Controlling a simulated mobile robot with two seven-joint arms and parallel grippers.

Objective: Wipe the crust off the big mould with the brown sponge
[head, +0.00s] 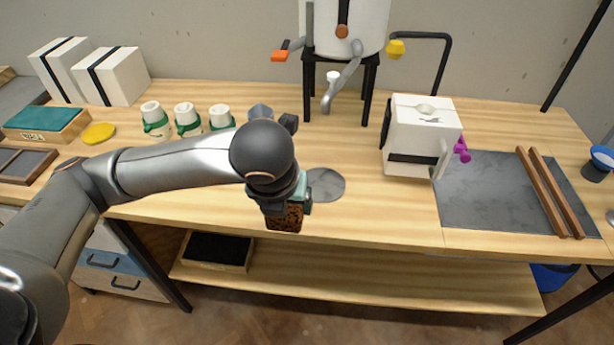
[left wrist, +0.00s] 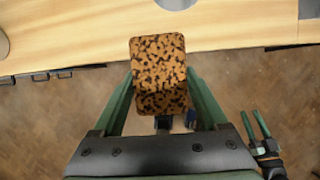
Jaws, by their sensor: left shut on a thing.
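My left gripper (head: 290,200) is shut on the brown sponge (head: 284,217), a speckled block held by the front edge of the bench. In the left wrist view the sponge (left wrist: 160,75) sits between the green fingers. A large white block with a black band (head: 424,135), apparently the big mould, stands on the bench right of the gripper and apart from it. Its top has a round pour hole and a grey smear, which may be the crust. My right gripper (left wrist: 255,125) shows small in the left wrist view, its fingers apart and empty.
A grey disc (head: 326,185) lies by the gripper. A grey slab (head: 490,205) with two wooden bars lies at right. A white tank (head: 345,25) on a black stand is behind. White cups (head: 186,118) and two strapped white blocks (head: 112,80) stand at left.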

